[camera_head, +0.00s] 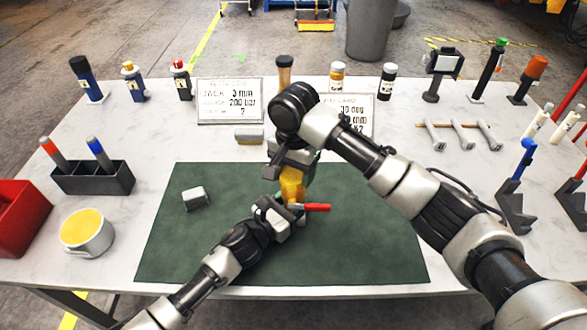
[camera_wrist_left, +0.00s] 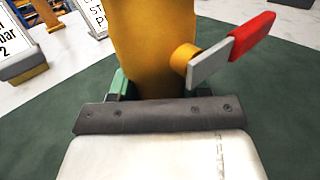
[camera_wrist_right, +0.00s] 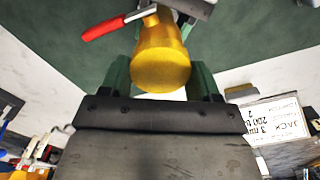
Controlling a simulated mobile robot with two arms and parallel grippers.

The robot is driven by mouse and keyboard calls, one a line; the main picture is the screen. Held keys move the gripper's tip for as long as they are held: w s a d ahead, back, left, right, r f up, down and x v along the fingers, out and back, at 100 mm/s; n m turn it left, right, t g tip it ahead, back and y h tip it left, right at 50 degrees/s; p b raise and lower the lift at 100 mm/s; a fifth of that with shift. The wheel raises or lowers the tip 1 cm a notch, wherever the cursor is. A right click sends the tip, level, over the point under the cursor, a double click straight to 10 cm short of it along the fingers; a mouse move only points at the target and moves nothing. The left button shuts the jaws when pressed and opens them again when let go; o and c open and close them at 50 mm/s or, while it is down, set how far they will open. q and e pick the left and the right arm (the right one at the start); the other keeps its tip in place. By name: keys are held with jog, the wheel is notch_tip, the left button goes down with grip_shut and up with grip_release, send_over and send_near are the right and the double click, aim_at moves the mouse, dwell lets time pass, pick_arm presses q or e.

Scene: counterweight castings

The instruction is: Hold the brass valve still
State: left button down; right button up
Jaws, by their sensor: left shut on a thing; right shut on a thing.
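The brass valve (camera_head: 291,186) is above the green mat near its middle, with a red-handled lever (camera_head: 318,208) pointing right. My left gripper (camera_head: 280,207) is shut on the valve from the front left, below my right gripper. In the left wrist view the brass body (camera_wrist_left: 150,50) rises from between the mostly hidden fingers. My right gripper (camera_head: 291,168) is shut on the valve's upper part. In the right wrist view the rounded brass end (camera_wrist_right: 162,68) sits between the green fingers. Exact contact is partly hidden, and I cannot tell whether the valve touches the mat.
The green mat (camera_head: 350,260) holds a small metal block (camera_head: 195,198) on its left. A tin with yellow contents (camera_head: 86,231), a black holder (camera_head: 92,179) and a red bin (camera_head: 18,215) stand left. Sign cards, bottles and tools line the back; blue-handled stands (camera_head: 516,205) are right.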

jog(key=m, duration=0.8)
jog(key=shift+s, duration=0.15)
jog(key=m, duration=0.8)
jog(key=shift+d+m, duration=0.1)
jog(key=shift+m, duration=0.3)
jog(key=o, duration=0.9)
jog(key=shift+r, duration=2.25)
jog(key=shift+c, duration=0.5)
